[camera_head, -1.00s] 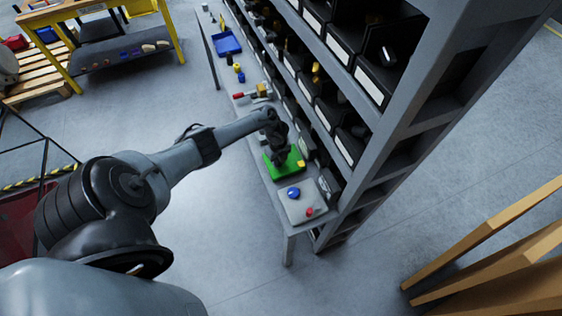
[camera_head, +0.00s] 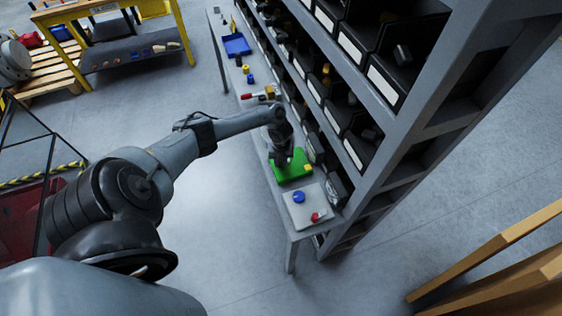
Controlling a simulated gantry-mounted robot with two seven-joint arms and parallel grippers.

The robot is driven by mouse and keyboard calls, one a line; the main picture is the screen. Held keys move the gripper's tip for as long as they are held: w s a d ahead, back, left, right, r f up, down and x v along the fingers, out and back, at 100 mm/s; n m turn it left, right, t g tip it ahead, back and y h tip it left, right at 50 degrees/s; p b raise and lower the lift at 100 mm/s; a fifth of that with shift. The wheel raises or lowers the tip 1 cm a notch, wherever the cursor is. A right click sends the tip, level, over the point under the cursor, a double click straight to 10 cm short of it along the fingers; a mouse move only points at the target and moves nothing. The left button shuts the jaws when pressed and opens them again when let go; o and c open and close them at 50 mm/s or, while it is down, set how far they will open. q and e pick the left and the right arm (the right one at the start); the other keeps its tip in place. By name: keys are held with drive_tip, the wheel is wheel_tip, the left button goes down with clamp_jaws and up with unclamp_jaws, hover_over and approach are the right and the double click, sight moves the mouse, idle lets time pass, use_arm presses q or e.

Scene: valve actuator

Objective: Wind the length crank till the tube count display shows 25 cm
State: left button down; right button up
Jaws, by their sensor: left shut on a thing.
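A green device (camera_head: 292,170) with a small yellow part (camera_head: 308,167) lies on the narrow grey bench. My left arm reaches in from the left, and its dark gripper (camera_head: 283,160) points down at the left part of the green device. The gripper is shut on what is probably the length crank; the gripper and wrist hide the crank itself. No tube count display can be read at this size. My right gripper is not in view.
A grey box with a blue knob (camera_head: 298,197) and a red knob (camera_head: 316,216) sits at the bench's near end. A shelf rack with black bins (camera_head: 360,110) stands close along the right. A blue tray (camera_head: 236,45) lies farther along the bench.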

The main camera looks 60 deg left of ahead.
use_arm(q)
drive_tip(key=c, duration=0.9)
unclamp_jaws()
wheel_tip(320, 180, up, 11)
drive_tip(key=shift+f, duration=0.1)
